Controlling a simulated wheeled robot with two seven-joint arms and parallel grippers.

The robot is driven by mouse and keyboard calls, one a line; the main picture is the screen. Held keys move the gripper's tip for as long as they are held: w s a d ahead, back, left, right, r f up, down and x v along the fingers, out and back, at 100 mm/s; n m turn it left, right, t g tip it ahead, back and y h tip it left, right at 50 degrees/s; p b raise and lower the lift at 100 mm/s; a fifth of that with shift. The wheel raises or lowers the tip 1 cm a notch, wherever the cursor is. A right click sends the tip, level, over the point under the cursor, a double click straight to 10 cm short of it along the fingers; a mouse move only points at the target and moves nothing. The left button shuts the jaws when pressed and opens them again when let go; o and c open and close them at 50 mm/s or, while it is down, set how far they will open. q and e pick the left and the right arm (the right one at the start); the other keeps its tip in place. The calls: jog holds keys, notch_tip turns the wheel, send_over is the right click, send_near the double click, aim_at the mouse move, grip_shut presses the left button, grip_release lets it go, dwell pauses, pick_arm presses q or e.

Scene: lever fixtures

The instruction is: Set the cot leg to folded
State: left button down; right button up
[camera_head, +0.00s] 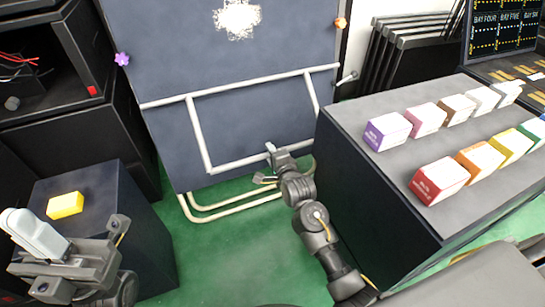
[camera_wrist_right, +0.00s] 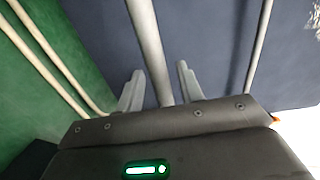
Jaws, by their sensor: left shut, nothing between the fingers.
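The cot is a dark blue panel (camera_head: 230,50) standing upright with pale tubes. Its leg (camera_head: 198,135) looks like a U-shaped pale tube hanging below a crossbar, lying close to the panel face. My right gripper (camera_head: 268,151) is at the leg's lower bar, near its right end. In the right wrist view, a pale tube (camera_wrist_right: 150,50) runs between the two separated fingers of my right gripper (camera_wrist_right: 160,78), with gaps on both sides. My left gripper (camera_head: 35,235) is at the lower left, away from the cot, with its fingers together and empty.
A dark block with a yellow box (camera_head: 65,205) stands at the left. A large dark counter (camera_head: 380,215) with several coloured boxes stands right of my right arm. Cream tubes (camera_head: 235,206) run low over the green floor (camera_head: 225,250). The floor before the cot is clear.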

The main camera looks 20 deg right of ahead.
jog(key=shift+w, duration=0.25)
